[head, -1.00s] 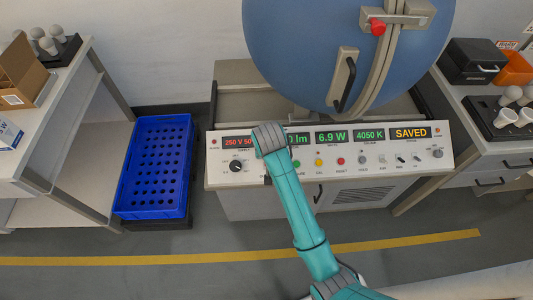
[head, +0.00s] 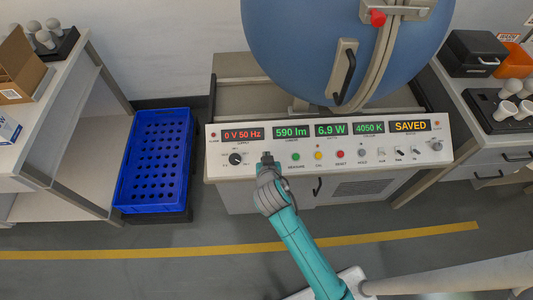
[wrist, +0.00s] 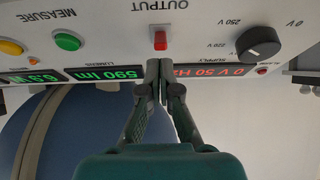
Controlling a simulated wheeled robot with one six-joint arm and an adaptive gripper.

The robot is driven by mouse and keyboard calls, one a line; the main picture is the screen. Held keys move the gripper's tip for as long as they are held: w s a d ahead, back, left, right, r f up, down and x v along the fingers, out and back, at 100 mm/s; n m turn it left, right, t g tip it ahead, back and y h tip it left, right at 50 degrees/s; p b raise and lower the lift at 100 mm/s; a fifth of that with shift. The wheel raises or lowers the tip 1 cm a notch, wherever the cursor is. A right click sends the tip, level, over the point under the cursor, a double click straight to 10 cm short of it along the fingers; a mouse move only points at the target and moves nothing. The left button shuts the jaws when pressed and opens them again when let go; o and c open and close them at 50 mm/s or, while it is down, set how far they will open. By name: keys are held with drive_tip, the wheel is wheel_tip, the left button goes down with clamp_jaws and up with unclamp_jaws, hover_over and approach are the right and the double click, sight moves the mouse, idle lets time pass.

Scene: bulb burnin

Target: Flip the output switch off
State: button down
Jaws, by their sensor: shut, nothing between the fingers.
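The output switch is a small red rocker (wrist: 160,40) under the label OUTPUT in the wrist view, where the panel appears upside down. My gripper (wrist: 158,64) is shut and empty, with its fingertips right at the switch's edge; I cannot tell whether they touch it. In the head view my gripper (head: 266,157) is at the panel and hides the switch. The supply display (head: 242,134) reads 0 V 50 Hz, and the supply knob (head: 236,158) is left of my gripper.
The control panel (head: 340,170) also carries a green measure button (head: 296,157), a yellow button (head: 318,155) and a red reset button (head: 340,154). The displays read 590 lm, 6.9 W, 4050 K and SAVED. A blue sphere (head: 300,50) stands behind; a blue crate (head: 128,185) is at left.

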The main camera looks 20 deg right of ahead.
drive_tip(key=shift+s, duration=0.1)
drive_tip(key=shift+s+a+r, duration=0.2)
drive_tip(key=shift+s+a, duration=0.05)
drive_tip(key=shift+s, duration=0.35)
idle(0.4)
